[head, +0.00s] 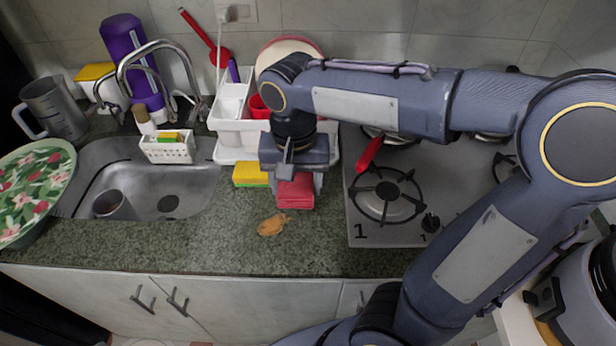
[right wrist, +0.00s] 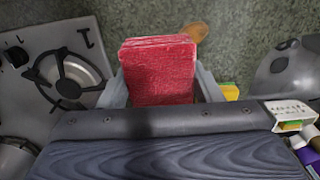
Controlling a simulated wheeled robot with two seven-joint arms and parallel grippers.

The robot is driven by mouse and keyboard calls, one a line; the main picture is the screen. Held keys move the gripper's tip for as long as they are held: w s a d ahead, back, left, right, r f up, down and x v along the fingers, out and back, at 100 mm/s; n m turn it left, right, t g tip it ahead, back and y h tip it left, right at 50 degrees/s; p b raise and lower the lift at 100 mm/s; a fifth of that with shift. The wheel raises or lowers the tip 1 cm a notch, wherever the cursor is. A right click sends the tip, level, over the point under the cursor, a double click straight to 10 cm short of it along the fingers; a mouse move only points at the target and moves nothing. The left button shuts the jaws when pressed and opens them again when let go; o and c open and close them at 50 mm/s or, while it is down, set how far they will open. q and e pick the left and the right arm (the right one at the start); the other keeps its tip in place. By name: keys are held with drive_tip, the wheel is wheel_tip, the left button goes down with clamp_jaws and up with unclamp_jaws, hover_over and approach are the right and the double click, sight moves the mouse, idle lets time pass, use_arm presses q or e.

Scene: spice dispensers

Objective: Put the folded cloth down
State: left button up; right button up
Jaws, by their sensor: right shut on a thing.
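The folded cloth (head: 295,191) is red and stacked in layers. My right gripper (head: 295,187) is shut on it, with a finger on each side, over the counter between the sink and the stove. In the right wrist view the cloth (right wrist: 160,72) fills the space between the fingers of my right gripper (right wrist: 160,90). Whether the cloth touches the counter, I cannot tell. My left gripper is not in view.
A yellow sponge (head: 250,174) lies just left of the cloth. An orange-brown patch (head: 272,225) is on the counter (head: 330,255) in front. The stove (head: 388,228) is to the right, the sink (head: 190,206) to the left. A white rack (head: 232,135) stands behind.

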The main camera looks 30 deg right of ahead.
drive_tip(key=w+d+f, duration=0.2)
drive_tip(key=w, duration=0.1)
drive_tip(key=w+d+f+p, duration=0.1)
drive_tip(key=w+d+f, duration=0.1)
drive_tip(key=w+f, duration=0.1)
drive_tip(key=w+d+f, duration=0.3)
drive_tip(key=shift+w+f, duration=0.15)
drive_tip(key=shift+w, duration=0.15)
drive_tip(key=shift+w+d+f+p, duration=0.1)
drive_tip(key=shift+w+f+p, duration=0.05)
drive_tip(key=shift+f+p, duration=0.15)
drive_tip(key=f, duration=0.3)
drive_tip(key=shift+w+d+f, duration=0.15)
drive_tip(key=shift+w+f, duration=0.05)
drive_tip(key=shift+f, duration=0.1)
